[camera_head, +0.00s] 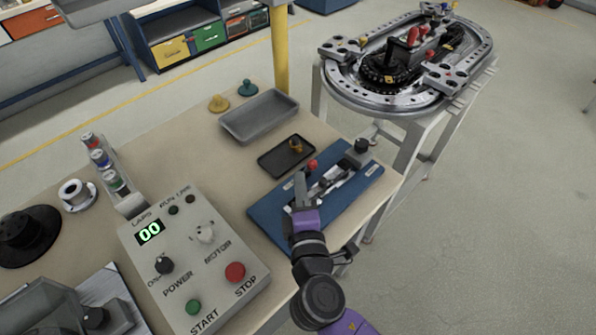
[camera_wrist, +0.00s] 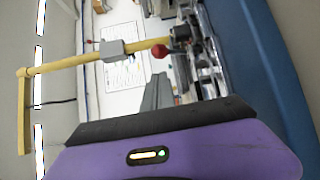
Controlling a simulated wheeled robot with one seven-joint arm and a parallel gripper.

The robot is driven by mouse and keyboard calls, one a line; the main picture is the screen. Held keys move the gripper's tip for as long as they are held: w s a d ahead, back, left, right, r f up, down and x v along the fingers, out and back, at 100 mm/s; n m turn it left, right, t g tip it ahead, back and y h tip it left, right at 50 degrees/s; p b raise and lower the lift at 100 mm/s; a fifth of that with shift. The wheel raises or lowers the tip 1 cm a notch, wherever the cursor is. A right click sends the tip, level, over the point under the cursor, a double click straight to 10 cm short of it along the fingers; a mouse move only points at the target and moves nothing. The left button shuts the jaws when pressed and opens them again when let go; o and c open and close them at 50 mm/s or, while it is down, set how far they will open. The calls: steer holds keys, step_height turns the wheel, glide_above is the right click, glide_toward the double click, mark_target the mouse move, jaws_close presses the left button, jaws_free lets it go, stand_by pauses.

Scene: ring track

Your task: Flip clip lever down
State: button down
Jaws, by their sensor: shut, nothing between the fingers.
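A blue board (camera_head: 265,215) lies near the right edge of the table and carries a grey metal clip mechanism (camera_head: 330,183). A red knob (camera_head: 312,165) stands up at the mechanism's left side, apparently the lever's end. The red knob also shows in the wrist view (camera_wrist: 159,51). My gripper (camera_head: 299,180) is shut and empty, low over the board's near part, just in front of the red knob. My gripper's grey fingers also show in the wrist view (camera_wrist: 157,92), below the knob. I cannot tell whether they touch the lever.
A black knob (camera_head: 361,145) stands at the board's far end. A small dark tray (camera_head: 272,161) with a brass piece and a grey bin (camera_head: 237,127) lie behind. The control box (camera_head: 150,262) stands left. The ring track (camera_head: 345,95) is on a separate stand.

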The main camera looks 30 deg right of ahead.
steer(key=shift+v, duration=1.2)
steer(key=a+y, duration=0.1)
steer(key=a, duration=0.1)
steer(key=a+y, duration=0.2)
steer(key=shift+w+a+r+m+y, duration=0.2)
steer(key=shift+m+y, duration=0.1)
steer(key=shift+m, duration=0.1)
steer(key=s+y, duration=0.1)
steer(key=s+a+m+y, duration=0.1)
steer(key=s+f+y, duration=0.1)
steer(key=s, duration=0.1)
steer(key=shift+s+a+m, duration=0.1)
steer(key=shift+a+m, duration=0.2)
steer(key=s+m+y, duration=0.1)
steer(key=s, duration=0.1)
steer(key=s+m, duration=0.1)
steer(key=s, duration=0.2)
steer(key=shift+s+d+y, duration=0.1)
steer(key=shift+s+y, duration=0.05)
steer(key=shift+y, duration=0.25)
steer(key=s+d+r+m+h, duration=0.1)
steer(key=s+d+m, duration=0.3)
steer(key=s, duration=0.6)
steer(key=s+d+r+m+g+h, duration=0.1)
steer(key=s+d+m, duration=0.3)
steer(key=s, duration=0.6)
steer(key=shift+s+d+r+m+g, duration=0.35)
steer(key=shift+r+m, duration=0.25)
steer(key=shift+m, duration=0.5)
